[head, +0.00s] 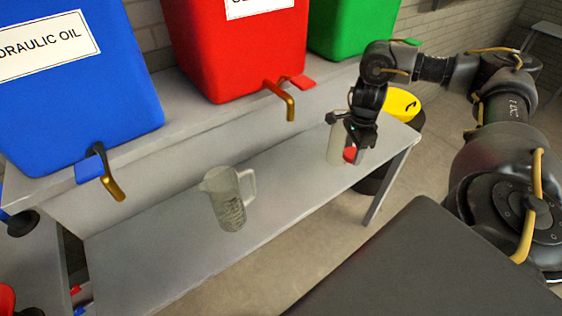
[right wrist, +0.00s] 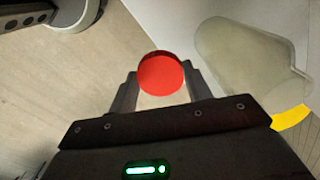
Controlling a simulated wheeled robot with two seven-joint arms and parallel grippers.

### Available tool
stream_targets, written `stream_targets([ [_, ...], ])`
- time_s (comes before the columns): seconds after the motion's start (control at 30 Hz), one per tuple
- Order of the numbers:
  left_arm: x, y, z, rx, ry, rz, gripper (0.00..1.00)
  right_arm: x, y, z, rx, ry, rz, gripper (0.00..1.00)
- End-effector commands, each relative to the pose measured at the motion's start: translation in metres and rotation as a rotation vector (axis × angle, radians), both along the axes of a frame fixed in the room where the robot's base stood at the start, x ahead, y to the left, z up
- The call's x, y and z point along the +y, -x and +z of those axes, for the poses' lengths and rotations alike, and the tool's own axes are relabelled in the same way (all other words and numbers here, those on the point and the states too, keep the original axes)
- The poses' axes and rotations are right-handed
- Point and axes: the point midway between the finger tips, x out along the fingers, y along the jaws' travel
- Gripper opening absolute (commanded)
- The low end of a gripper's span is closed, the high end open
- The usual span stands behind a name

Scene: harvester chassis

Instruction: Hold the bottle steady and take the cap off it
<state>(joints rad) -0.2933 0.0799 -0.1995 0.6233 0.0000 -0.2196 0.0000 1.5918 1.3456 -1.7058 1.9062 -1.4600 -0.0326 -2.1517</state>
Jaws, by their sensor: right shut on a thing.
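My right gripper (head: 358,146) is at the right end of the bench. It is shut on a round red cap (head: 350,154), which also shows between the fingertips in the right wrist view (right wrist: 161,73). A pale translucent bottle (head: 336,142) stands on the bench just behind and left of the gripper, partly hidden by it. In the right wrist view, a pale translucent shape (right wrist: 250,55), likely the bottle, lies to the right, apart from the cap. My left gripper is in neither view, and nothing is seen holding the bottle.
A clear measuring jug (head: 228,200) stands on the grey bench (head: 290,205). Blue (head: 75,90), red (head: 235,45) and green (head: 350,25) containers stand on the shelf behind; brass taps show on the blue and red ones. A yellow-topped bin (head: 402,103) is beyond the bench's right end.

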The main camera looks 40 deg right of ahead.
Motion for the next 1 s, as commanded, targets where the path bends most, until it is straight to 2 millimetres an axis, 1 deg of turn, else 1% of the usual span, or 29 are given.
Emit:
stream_targets([
  [0.07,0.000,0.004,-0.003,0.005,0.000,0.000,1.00,0.002,-0.004,-0.004,0.000,0.000,0.002,0.22],
  [0.17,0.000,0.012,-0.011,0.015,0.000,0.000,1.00,0.011,-0.018,-0.013,0.001,0.000,0.004,0.22],
  [0.33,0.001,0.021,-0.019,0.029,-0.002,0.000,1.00,0.032,-0.056,-0.032,0.003,-0.001,0.002,0.22],
  [0.43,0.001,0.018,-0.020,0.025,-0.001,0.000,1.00,0.045,-0.079,-0.043,0.004,-0.002,0.002,0.22],
  [0.5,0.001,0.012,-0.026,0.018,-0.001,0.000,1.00,0.050,-0.089,-0.060,0.006,-0.002,0.000,0.22],
  [0.6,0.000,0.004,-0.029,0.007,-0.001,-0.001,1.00,0.057,-0.102,-0.076,0.004,-0.002,-0.001,0.22],
  [0.67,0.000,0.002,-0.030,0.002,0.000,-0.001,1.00,0.060,-0.107,-0.084,0.004,-0.002,-0.002,0.22],
  [0.8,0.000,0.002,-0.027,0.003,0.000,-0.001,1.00,0.064,-0.116,-0.092,0.002,0.000,0.000,0.22],
  [1.0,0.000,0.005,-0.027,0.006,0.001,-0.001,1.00,0.065,-0.118,-0.095,0.000,0.000,0.000,0.22],
])
